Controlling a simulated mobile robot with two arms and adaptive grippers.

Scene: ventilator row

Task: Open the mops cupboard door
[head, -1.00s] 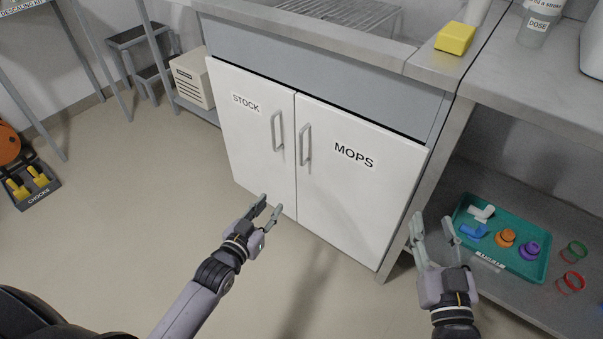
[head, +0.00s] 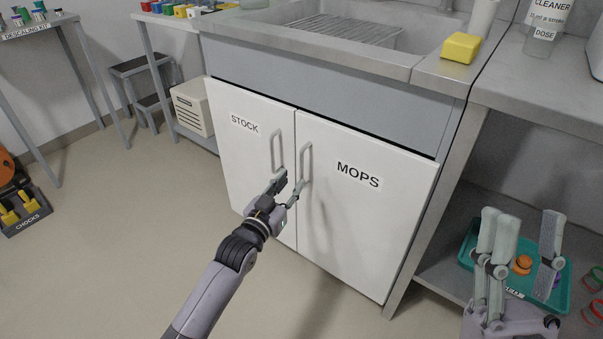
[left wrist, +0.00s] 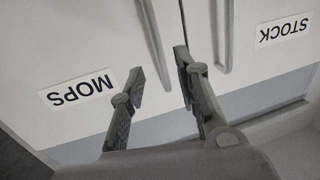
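The mops cupboard door (head: 360,215) is a white panel labelled MOPS, shut flush beside the STOCK door (head: 240,160). Its upright grey bar handle (head: 305,165) is near its left edge; the handle also shows in the left wrist view (left wrist: 155,40). My left gripper (head: 291,183) is open at the lower part of this handle. In the left wrist view the handle runs between the two fingers; I cannot tell whether they touch it. My right gripper (head: 522,216) is open and empty at the lower right, in front of the shelf.
The STOCK handle (head: 277,151) is close to my left gripper. A steel sink counter (head: 310,45) with a yellow sponge (head: 460,47) is above. A teal tray (head: 465,258) sits on the right shelf.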

